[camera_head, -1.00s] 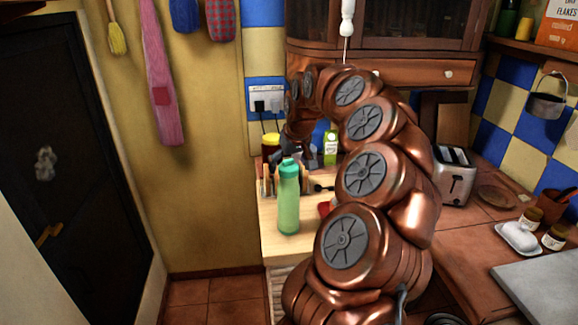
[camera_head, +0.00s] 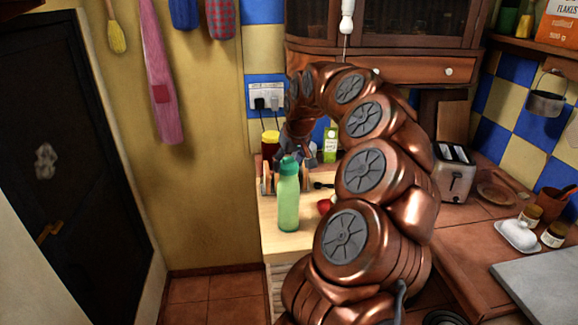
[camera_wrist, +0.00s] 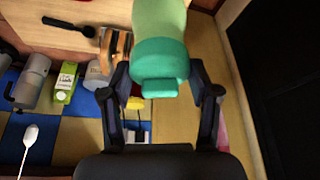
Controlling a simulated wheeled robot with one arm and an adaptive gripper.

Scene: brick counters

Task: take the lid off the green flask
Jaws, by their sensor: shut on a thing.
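The green flask (camera_head: 289,205) stands upright near the front left of the light wooden counter top. Its teal lid (camera_head: 288,167) is on top of it. In the wrist view the lid (camera_wrist: 161,62) hangs between my two dark fingers, with the paler flask body (camera_wrist: 158,18) beyond it. My gripper (camera_wrist: 160,72) is shut on the lid, one finger on each side. In the head view my gripper (camera_head: 288,156) is at the lid from behind, and the flask partly hides it.
The counter's front left is clear.

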